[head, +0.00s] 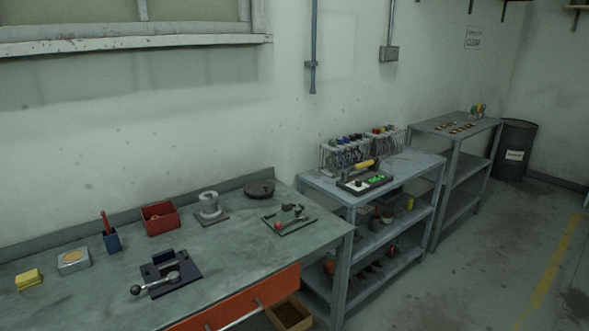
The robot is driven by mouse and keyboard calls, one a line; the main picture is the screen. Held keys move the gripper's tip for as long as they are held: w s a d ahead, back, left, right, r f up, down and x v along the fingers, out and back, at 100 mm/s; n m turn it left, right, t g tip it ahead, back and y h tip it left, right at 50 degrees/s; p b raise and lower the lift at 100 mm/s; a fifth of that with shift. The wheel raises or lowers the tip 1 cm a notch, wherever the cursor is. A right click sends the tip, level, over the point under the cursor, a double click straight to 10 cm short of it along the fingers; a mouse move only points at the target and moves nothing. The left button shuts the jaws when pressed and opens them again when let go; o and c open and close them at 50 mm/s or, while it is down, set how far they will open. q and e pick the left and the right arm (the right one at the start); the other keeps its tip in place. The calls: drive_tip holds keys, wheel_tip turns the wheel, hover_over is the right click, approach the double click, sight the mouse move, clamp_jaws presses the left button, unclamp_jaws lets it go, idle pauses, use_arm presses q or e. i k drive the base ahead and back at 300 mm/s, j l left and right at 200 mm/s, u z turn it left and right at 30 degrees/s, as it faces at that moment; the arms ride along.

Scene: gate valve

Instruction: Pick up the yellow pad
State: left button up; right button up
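The yellow pad (29,279) is a small block, seemingly layered, lying on the grey-green workbench (225,263) at its far left. It sits left of a pale square box with a round tan top (74,260) and is apart from it. Neither of my grippers shows in the head view. Nothing touches the pad and it is fully visible.
The bench also holds a blue cup with a red-handled tool (112,241), a red bin (160,217), a dark fixture with a ball-ended lever (165,275), and a grey flanged part (209,208). An orange drawer (240,303) juts out in front. Shelving stands right.

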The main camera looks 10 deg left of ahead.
sight(25, 281)
drive_tip(key=u, duration=2.05)
